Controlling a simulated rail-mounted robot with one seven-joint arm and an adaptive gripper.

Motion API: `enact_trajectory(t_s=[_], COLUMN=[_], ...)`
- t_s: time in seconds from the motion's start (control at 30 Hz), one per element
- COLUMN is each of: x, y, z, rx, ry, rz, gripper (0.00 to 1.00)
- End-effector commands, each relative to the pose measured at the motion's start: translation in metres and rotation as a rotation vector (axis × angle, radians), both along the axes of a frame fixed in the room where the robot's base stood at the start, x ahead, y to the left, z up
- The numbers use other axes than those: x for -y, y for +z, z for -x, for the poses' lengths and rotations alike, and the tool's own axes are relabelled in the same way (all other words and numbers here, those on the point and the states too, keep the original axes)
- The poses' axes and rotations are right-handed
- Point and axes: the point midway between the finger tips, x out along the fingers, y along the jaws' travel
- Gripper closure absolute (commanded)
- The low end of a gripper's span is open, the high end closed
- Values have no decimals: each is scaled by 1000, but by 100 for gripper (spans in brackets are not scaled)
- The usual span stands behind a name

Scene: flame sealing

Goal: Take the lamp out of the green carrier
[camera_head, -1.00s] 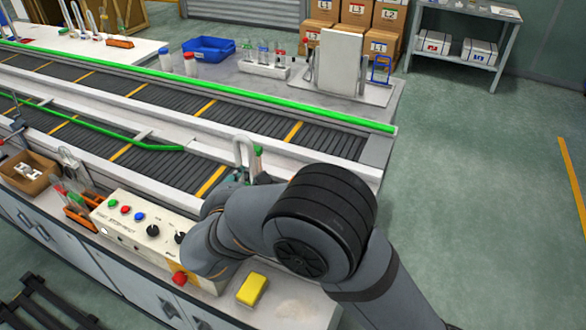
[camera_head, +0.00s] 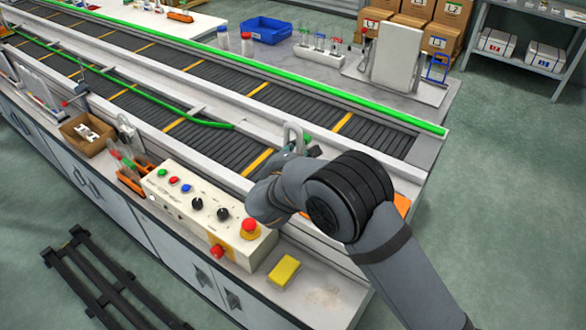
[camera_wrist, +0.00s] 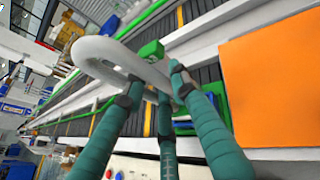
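A white looped tube, which looks like the lamp (camera_wrist: 100,48), lies across the wrist view at my fingertips. My gripper (camera_wrist: 153,85) has three teal fingers around the near end of this tube; whether they press on it is unclear. A green block (camera_wrist: 150,51) shows just beyond the tube; I cannot tell if it belongs to the carrier. A green part, possibly the green carrier (camera_wrist: 211,100), is partly hidden behind the right finger. In the head view the white loop (camera_head: 293,133) stands by the conveyor, and my arm hides most of the gripper.
The conveyor (camera_head: 235,152) runs behind. A control box (camera_head: 205,210) with knobs and a red stop button and a yellow sponge (camera_head: 284,271) are on the front bench. An orange panel (camera_wrist: 270,82) is close right of my fingers. An orange rack (camera_head: 132,178) holds tubes.

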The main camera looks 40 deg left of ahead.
Motion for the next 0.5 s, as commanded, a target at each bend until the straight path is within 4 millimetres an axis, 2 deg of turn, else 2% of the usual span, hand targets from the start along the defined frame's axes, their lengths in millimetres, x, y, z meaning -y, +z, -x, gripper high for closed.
enact_trajectory(t_s=[0.07,0.5], x=[0,1], y=[0,0], z=[0,0], rx=[0,0], ry=[0,-1], rz=[0,0], gripper=[74,100])
